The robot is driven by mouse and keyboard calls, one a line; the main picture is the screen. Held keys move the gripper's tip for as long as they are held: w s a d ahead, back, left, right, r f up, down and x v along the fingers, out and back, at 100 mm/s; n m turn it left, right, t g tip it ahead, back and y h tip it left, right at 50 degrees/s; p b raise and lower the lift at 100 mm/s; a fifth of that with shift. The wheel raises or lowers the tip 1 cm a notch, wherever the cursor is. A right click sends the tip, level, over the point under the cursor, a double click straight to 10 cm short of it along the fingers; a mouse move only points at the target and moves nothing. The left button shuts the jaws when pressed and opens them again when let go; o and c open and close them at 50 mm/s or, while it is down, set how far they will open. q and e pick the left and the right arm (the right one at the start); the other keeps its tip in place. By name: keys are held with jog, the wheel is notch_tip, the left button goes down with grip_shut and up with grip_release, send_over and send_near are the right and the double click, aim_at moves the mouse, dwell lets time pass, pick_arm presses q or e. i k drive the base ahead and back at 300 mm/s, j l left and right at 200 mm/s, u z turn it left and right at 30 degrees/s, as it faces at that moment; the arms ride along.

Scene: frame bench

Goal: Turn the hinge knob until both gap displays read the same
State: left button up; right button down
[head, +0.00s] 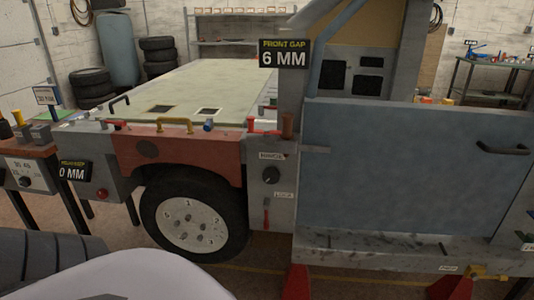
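The black hinge knob (271,175) sits on a grey post panel under a small label (271,156) that appears to read "HINGE". The front gap display (284,54) above reads "6 MM". A second display (72,172), on the left by the bench, shows "0 MM"; its small yellow heading is too blurred to read, so I cannot tell which gap it gives. A blue-grey door panel (410,175) stands right of the knob post. Neither of my grippers is in view, and nothing touches the knob.
A red lever (265,218) hangs below the knob by a label like "LOCK". A red fender (180,152) and wheel (192,222) are left of the post. A control box (25,173) stands far left. A red stand (292,283) is below. Dark and white parts of mine fill the lower left.

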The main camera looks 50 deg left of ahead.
aim_at(271, 176)
jog(key=u, duration=1.55)
